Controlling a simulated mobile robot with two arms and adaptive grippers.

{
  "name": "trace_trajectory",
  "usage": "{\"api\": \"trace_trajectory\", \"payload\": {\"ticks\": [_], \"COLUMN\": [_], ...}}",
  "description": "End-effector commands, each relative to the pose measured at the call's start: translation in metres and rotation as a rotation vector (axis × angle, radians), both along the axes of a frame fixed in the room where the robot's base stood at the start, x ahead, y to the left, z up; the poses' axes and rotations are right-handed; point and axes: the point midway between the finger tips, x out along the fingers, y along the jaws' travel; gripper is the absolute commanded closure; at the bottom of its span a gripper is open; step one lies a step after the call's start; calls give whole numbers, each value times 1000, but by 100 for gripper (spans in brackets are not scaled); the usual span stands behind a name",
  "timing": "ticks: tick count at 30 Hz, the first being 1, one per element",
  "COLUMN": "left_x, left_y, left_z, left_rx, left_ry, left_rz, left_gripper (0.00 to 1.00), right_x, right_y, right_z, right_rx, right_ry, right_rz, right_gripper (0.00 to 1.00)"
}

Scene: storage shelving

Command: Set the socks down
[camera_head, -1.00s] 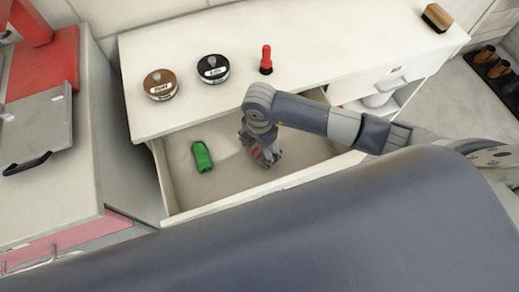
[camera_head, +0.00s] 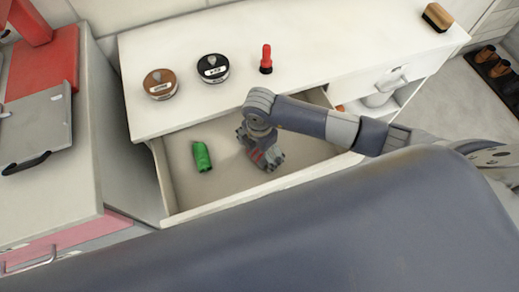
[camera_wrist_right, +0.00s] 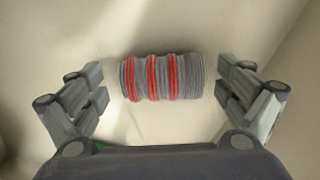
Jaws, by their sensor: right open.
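The rolled grey socks with red stripes (camera_wrist_right: 162,77) lie on the pale drawer floor in the right wrist view. My right gripper (camera_wrist_right: 160,88) is open, with one finger on each side of the socks and a visible gap at both ends. In the head view, my right gripper (camera_head: 264,152) reaches down into the open drawer (camera_head: 228,174). It largely hides the socks there, and only a bit of red and grey shows under the fingers. My left gripper is not in view.
A green rolled item (camera_head: 202,157) lies in the drawer left of my right gripper. On the white top stand a brown tin (camera_head: 160,84), a black tin (camera_head: 213,68) and a red bottle (camera_head: 266,60). The drawer's left and front walls border the space.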

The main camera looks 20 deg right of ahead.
Motion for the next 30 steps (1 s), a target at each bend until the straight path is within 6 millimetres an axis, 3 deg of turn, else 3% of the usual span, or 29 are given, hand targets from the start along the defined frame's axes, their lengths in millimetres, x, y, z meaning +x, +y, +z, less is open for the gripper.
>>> {"api": "trace_trajectory", "payload": {"ticks": [5, 18, 24, 30], "left_x": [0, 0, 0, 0], "left_y": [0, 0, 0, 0], "left_z": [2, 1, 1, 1], "left_rx": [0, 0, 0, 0], "left_ry": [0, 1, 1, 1], "left_rz": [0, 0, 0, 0], "left_gripper": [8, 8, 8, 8], "right_x": [1, 1, 0, 0], "right_y": [0, 0, 0, 0], "right_z": [19, 106, 122, 123], "right_rx": [2, 2, 0, 0], "right_ry": [-4, -4, -1, 0], "right_rz": [1, 1, 1, 0], "right_gripper": [5, 5, 5, 5]}}
